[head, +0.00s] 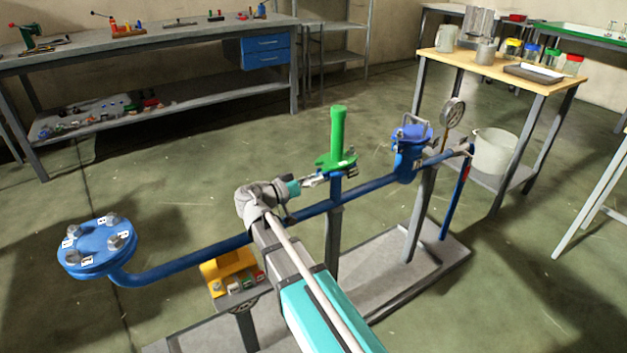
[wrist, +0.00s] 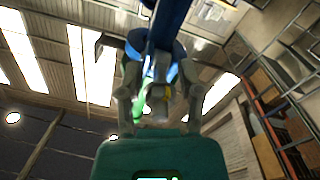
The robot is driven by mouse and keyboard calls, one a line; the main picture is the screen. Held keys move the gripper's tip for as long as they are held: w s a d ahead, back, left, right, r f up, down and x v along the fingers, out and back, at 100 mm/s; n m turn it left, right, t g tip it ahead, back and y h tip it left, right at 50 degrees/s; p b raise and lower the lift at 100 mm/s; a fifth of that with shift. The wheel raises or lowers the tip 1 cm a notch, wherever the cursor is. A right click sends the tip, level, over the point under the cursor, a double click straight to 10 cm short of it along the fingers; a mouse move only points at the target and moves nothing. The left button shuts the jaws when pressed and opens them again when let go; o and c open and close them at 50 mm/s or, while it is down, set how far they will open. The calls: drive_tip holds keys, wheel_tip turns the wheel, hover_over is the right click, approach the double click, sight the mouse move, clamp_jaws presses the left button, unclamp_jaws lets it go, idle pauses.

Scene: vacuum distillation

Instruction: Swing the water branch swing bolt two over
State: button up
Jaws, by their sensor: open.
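The water branch appears to be the green upright pipe (head: 338,130) with a green flange (head: 333,163) in the middle of the blue line. Small metal swing bolts with white tags (head: 348,163) sit at the flange's right edge; I cannot read which is two. My gripper (head: 314,181) is open just below and left of the flange, close to it. In the wrist view my gripper (wrist: 160,80) points upward, its fingers on either side of a grey bolt-like part (wrist: 160,92) under the blue pipe (wrist: 168,22). I cannot tell whether they touch it.
A yellow block (head: 228,270) sits below the pipe. Free floor lies around the stand.

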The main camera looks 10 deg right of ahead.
clamp_jaws()
drive_tip(key=shift+r+p, duration=0.2)
drive_tip(key=shift+p, duration=0.35)
drive_tip(key=y+p, duration=0.1)
drive_tip(key=p, duration=0.1)
drive_tip(key=r+y+p, duration=0.1)
drive_tip(key=p, duration=0.1)
drive_tip(key=shift+g, duration=0.3)
drive_tip(key=y+p, duration=0.2)
drive_tip(key=p, duration=0.2)
drive_tip(key=shift+d+r+g, duration=0.1)
drive_tip(key=shift+r+g, duration=0.1)
drive_tip(key=shift+g, duration=0.1)
drive_tip(key=shift+w+y+p, duration=0.1)
drive_tip(key=shift+y+p, duration=0.7)
drive_tip(key=shift+p, duration=0.05)
drive_tip(key=shift+d+f+g, duration=0.1)
drive_tip(key=shift+g, duration=0.2)
